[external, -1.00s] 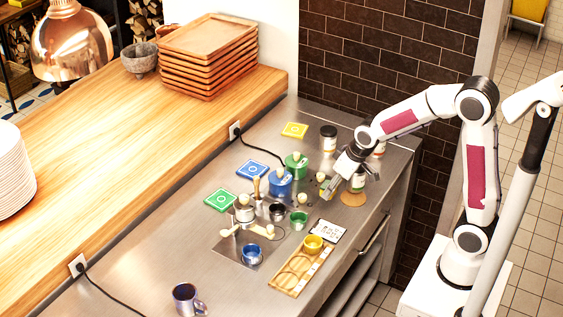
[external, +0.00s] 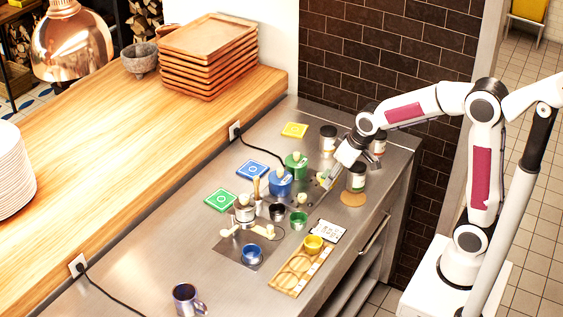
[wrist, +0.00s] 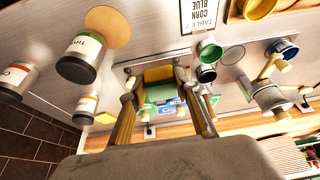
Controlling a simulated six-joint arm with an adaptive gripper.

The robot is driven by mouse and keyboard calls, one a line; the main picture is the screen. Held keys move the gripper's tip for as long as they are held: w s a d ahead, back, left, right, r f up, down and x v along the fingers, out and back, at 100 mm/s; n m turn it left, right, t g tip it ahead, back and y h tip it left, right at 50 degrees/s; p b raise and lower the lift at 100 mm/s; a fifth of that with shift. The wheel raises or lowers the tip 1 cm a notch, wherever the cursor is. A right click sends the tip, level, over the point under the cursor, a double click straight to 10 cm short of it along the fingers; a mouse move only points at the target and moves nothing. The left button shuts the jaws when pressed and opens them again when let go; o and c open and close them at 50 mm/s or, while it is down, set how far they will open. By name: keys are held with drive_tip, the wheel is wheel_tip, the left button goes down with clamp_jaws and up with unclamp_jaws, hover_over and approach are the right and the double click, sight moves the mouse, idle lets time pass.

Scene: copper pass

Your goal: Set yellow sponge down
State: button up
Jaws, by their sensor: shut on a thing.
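The tray (wrist: 128,68) also shows around the sponge in the wrist view. I cannot tell whether the sponge touches the tray.
Seasoning jars (external: 356,178) stand close to the right of my gripper. Small cups, a sign (external: 328,231) and a wooden board (external: 290,279) are nearer the front.

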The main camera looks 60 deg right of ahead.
drive_tip(key=shift+a, duration=0.1)
drive_tip(key=w+a+r+n+y, duration=0.1)
drive_tip(key=w+a+n, duration=0.1)
drive_tip(key=a, duration=0.6)
drive_tip(key=w+a+r+n+y, duration=0.1)
drive_tip(key=w+a+n, duration=0.1)
drive_tip(key=a, duration=0.6)
drive_tip(key=w+a+r+n+g, duration=0.1)
drive_tip(key=w+a+n, duration=0.2)
drive_tip(key=a, duration=0.5)
drive_tip(key=shift+w+a+r+y, duration=0.1)
drive_tip(key=shift+a+r+y, duration=0.15)
drive_tip(key=shift+r+y, duration=0.15)
drive_tip(key=w+a+f+n, duration=0.1)
drive_tip(key=a, duration=0.7)
drive_tip(key=w+a+f+n, duration=0.1)
drive_tip(key=w+a+f, duration=0.1)
drive_tip(key=a, duration=0.6)
drive_tip(key=shift+w+a+f+y, duration=0.25)
drive_tip(key=shift+a+y, duration=0.05)
drive_tip(key=shift+a, duration=0.1)
drive_tip(key=shift+f, duration=0.1)
drive_tip(key=shift+f, duration=2.4)
drive_tip(key=shift+f, duration=0.1)
drive_tip(key=shift+f, duration=2.4)
